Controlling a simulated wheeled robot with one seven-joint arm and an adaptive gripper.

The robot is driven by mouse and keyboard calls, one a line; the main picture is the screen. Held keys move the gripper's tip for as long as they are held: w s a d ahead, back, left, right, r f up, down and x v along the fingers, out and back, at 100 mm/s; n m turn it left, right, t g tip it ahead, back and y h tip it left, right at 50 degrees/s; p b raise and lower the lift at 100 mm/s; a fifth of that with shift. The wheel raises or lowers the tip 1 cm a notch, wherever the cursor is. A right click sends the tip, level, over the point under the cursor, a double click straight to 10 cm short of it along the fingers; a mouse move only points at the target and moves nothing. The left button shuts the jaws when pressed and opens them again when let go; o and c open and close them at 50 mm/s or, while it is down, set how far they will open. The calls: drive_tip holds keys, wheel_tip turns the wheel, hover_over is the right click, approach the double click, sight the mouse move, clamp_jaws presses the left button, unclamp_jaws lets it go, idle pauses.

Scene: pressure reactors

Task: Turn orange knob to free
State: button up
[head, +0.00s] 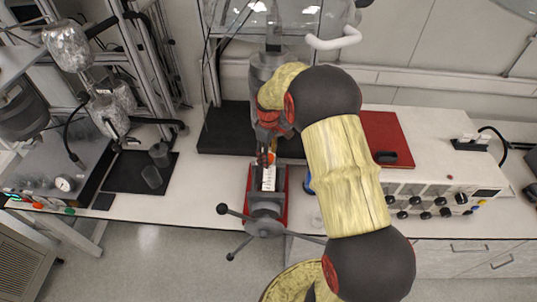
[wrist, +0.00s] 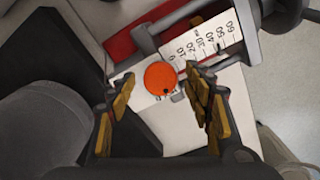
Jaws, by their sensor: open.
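The orange knob (wrist: 160,78) is a round disc with a small dark dot, seen in the wrist view beside a white scale (wrist: 212,40) printed with numbers. In the head view only a sliver of the knob (head: 272,155) shows, just above the scale (head: 268,178), with my arm covering much around it. My gripper (wrist: 158,103) is open, with one finger left of the knob and the other right of it. The fingers appear apart from the knob; their exact height over it is hard to tell. In the head view my gripper (head: 266,155) points down at the scale's upper end.
The scale sits on a red-based device with a spoked handwheel (head: 265,213) at the counter's front edge. A black mat (head: 225,130) lies behind it. A red plate (head: 385,138) and a control box with black knobs (head: 430,198) are right. Bare counter (head: 205,185) lies left.

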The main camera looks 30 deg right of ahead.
drive_tip(key=shift+c, duration=0.5)
drive_tip(key=c, duration=1.1)
drive_tip(key=shift+o, duration=0.2)
drive_tip(key=m+b, duration=0.1)
drive_tip(key=m, duration=0.2)
drive_tip(key=shift+m, duration=0.4)
drive_tip(key=m+b, duration=0.1)
drive_tip(key=m, duration=0.4)
drive_tip(key=shift+m, duration=0.3)
drive_tip(key=m, duration=0.4)
drive_tip(key=shift+m+b, duration=0.4)
drive_tip(key=shift+m, duration=1.9)
